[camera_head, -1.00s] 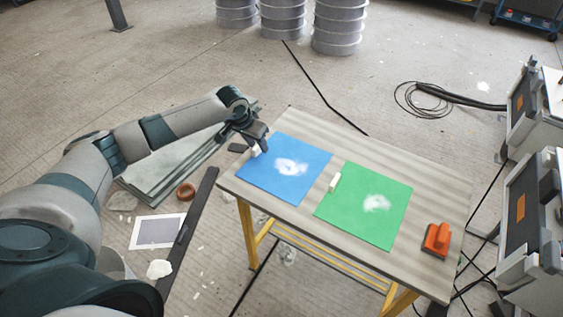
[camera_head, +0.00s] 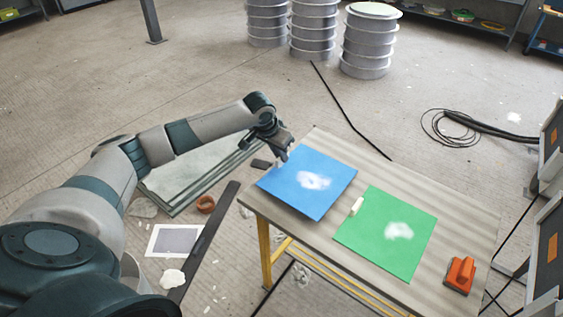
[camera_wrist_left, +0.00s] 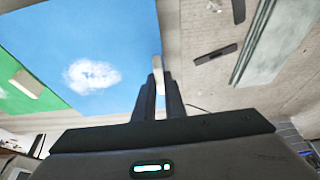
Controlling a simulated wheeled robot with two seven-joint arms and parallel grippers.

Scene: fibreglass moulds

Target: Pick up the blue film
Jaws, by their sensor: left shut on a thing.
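The blue film (camera_head: 296,193) is a flat square sheet with a white cloudy patch. It is over the left part of the table and seems slightly raised, but the gap is hard to judge. My left gripper (camera_head: 284,158) is at its upper-left edge, shut on the film's small white tab. In the left wrist view, the tab shows between the fingertips (camera_wrist_left: 158,80), with the blue film (camera_wrist_left: 110,30) spreading to the left. My right gripper is not in view.
A green film (camera_head: 375,240) with a white tab lies on the table (camera_head: 460,215), right of the blue one. An orange block-like tool (camera_head: 460,274) stands at the table's right end. Grey drums (camera_head: 367,45) stand behind. A cable coil (camera_head: 450,125) lies on the floor.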

